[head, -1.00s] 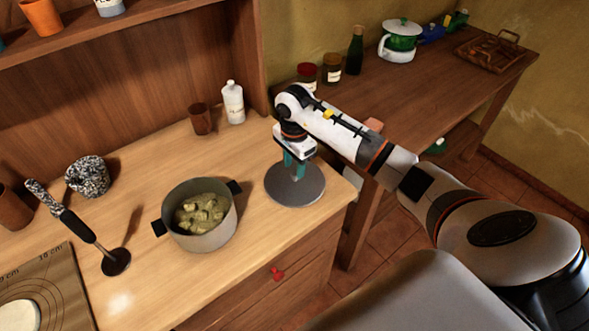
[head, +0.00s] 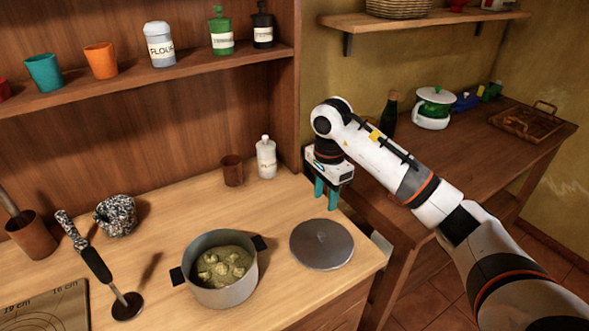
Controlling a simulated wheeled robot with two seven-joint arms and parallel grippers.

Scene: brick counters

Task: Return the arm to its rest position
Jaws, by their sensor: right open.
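My right arm comes in from the right. My right gripper (head: 326,196) has teal fingers pointing down, spread apart and empty. It hangs above the right back part of the counter, just behind a round grey lid (head: 321,244) and apart from it, as far as I can see. The lid lies flat on the wooden counter. A grey pot (head: 222,292) with dark handles stands uncovered to the left of the lid, with yellowish lumps of food inside. My left gripper is not in view.
A white bottle (head: 266,160) and a brown cup (head: 232,171) stand left of my gripper. A masher (head: 97,264) and a speckled mortar (head: 116,215) are at the left. A dark side table (head: 465,160) holds a green and white pot (head: 433,108). A shelf edge (head: 285,51) overhangs the counter.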

